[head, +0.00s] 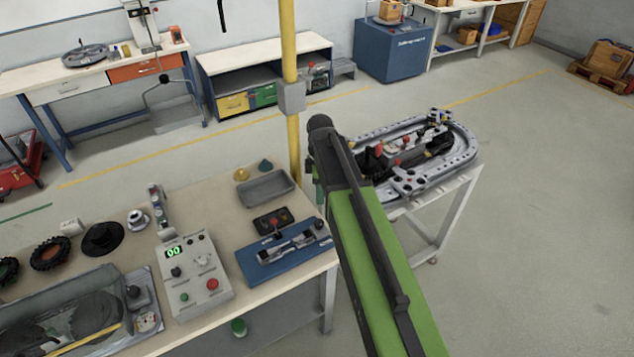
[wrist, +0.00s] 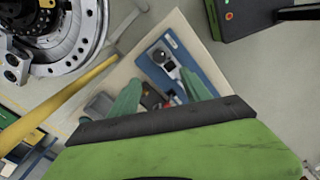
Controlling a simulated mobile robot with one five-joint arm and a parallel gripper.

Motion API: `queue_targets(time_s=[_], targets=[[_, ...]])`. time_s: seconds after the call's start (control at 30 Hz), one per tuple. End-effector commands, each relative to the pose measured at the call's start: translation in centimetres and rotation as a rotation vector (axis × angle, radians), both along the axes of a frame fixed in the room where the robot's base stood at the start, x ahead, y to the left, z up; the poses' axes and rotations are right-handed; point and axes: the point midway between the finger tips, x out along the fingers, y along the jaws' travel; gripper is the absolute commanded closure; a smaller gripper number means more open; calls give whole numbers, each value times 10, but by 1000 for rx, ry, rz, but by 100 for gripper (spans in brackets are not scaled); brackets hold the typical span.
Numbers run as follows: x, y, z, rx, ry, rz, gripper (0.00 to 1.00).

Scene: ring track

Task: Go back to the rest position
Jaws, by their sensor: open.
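My gripper (wrist: 160,78) shows in the wrist view with its two green fingers apart and nothing between them. Beyond the fingers lies the corner of the workbench with a blue fixture (wrist: 172,62). In the head view my green arm (head: 375,260) reaches up from the lower right, past the right edge of the workbench (head: 215,200). The gripper's fingers are mostly hidden behind the arm there. The ring track (head: 462,152) stands on a white-legged stand behind and right of the arm. Part of it also shows at the wrist view's upper left (wrist: 85,40).
A yellow post (head: 294,150) with a grey box rises close behind the workbench, left of my arm. The bench holds a control box (head: 192,275), the blue fixture (head: 285,252), a grey tray (head: 266,187) and black wheels. Open floor (head: 540,230) lies to the right.

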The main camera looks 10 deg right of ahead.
Motion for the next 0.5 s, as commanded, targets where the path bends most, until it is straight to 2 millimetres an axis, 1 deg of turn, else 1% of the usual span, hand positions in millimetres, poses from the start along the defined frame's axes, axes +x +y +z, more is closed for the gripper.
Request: queue_targets(time_s=[0.17, 0.27, 0.33, 0.37, 0.43, 0.47, 0.5], targets=[[0, 0, -1, 0, 0, 0, 44], [0, 1, -14, 0, 0, 1, 44], [-5, 2, -31, 0, 0, 3, 44], [-11, 3, -40, 0, 0, 4, 44], [-34, 5, -62, 0, 0, -10, 44], [-46, 6, -71, 0, 0, -50, 44], [-61, 7, -80, -1, 0, -132, 44]])
